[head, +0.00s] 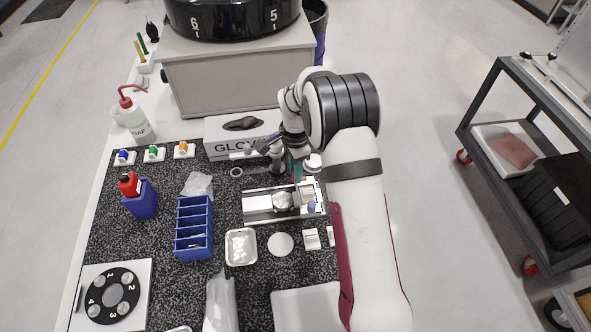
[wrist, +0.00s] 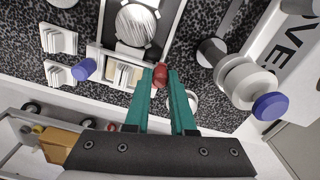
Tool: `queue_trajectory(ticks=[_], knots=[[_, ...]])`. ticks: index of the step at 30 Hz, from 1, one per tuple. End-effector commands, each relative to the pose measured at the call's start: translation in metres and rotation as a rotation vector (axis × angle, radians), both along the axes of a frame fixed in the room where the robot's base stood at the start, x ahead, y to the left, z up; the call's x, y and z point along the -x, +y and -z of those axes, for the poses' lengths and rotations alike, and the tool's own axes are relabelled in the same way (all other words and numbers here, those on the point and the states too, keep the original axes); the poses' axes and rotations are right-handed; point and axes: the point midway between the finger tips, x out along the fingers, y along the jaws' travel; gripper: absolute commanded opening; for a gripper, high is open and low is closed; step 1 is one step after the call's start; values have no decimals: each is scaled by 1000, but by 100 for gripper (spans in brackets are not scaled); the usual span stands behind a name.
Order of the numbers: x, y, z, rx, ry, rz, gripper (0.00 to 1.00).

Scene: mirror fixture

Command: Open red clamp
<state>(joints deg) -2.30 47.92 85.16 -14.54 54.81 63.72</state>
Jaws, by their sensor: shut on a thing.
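In the wrist view, the red clamp (wrist: 160,74) sits at the edge of the mirror fixture (wrist: 177,12), between the tips of my gripper's teal fingers (wrist: 163,80). My gripper is shut on it, and the fingers hide part of it. The round mirror (wrist: 137,25) lies in the fixture. A blue clamp (wrist: 83,68) shows to the left in the wrist view. In the head view, my gripper (head: 296,166) is at the fixture's (head: 258,207) far side, and the blue clamp (head: 311,208) is at its right end. The red clamp is hard to make out there.
A glove box (head: 222,148) stands behind the fixture. A blue divided bin (head: 194,229), a small metal tray (head: 240,247) and a white disc (head: 280,244) lie in front and left. A white cylinder with a blue end (wrist: 252,90) is close on the right in the wrist view.

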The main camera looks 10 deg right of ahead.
Motion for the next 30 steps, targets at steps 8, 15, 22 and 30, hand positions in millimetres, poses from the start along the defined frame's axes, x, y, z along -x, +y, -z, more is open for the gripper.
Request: queue_trajectory(ticks=[8,15,22,30], knots=[[-1,0,-1,0,-3,0,25],[-1,0,0,0,-2,-1,53],[-1,0,-2,0,-2,-1,53],[-1,0,-59,-1,-8,0,53]])
